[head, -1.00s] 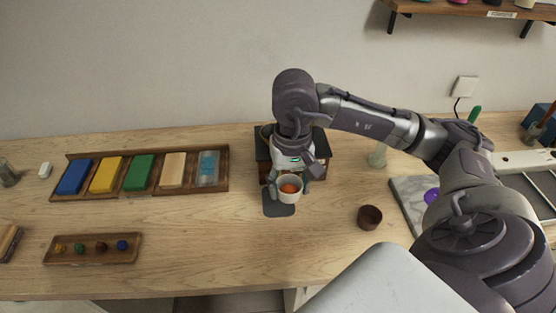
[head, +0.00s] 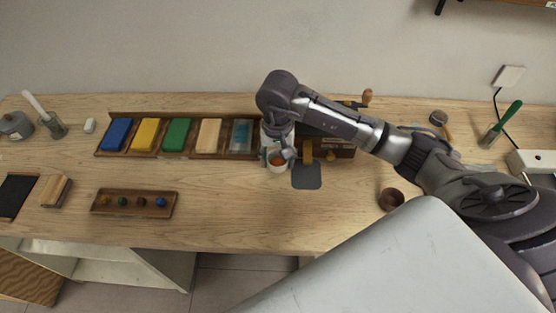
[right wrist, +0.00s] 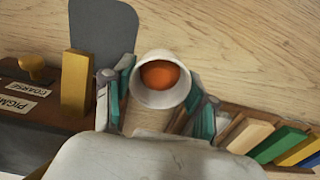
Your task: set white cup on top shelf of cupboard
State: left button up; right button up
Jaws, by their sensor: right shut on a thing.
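My right gripper (head: 277,155) is shut on the white cup (head: 278,167), just left of a dark grey pad on the bench. The cup has something orange inside. In the right wrist view the cup (right wrist: 161,97) is between the two fingers of the gripper (right wrist: 160,100), its mouth toward the camera. I cannot tell whether its base touches the bench. Below the bench, a white cupboard (head: 130,272) shows an open front at the lower left, with a wooden panel (head: 27,279) beside it. Its inner shelves are mostly hidden. My left gripper is not in view.
A wooden rack (head: 103,147) of coloured blocks stands left of the cup. A small knob tray (head: 98,211) lies in front of it. The dark grey pad (head: 307,176) and a brown bowl (head: 391,199) are to the right. Bare bench lies in front of the cup.

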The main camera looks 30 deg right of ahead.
notch_tip(320, 180, down, 2)
jog(key=shift+p, duration=0.3)
jog(key=shift+f, duration=0.15)
jog(key=shift+f+b, duration=0.2)
jog(key=shift+b, duration=0.15)
jog(key=o, duration=1.2)
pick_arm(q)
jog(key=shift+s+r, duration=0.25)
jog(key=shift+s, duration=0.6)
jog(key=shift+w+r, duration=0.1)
pick_arm(e)
jog(key=shift+r, duration=0.15)
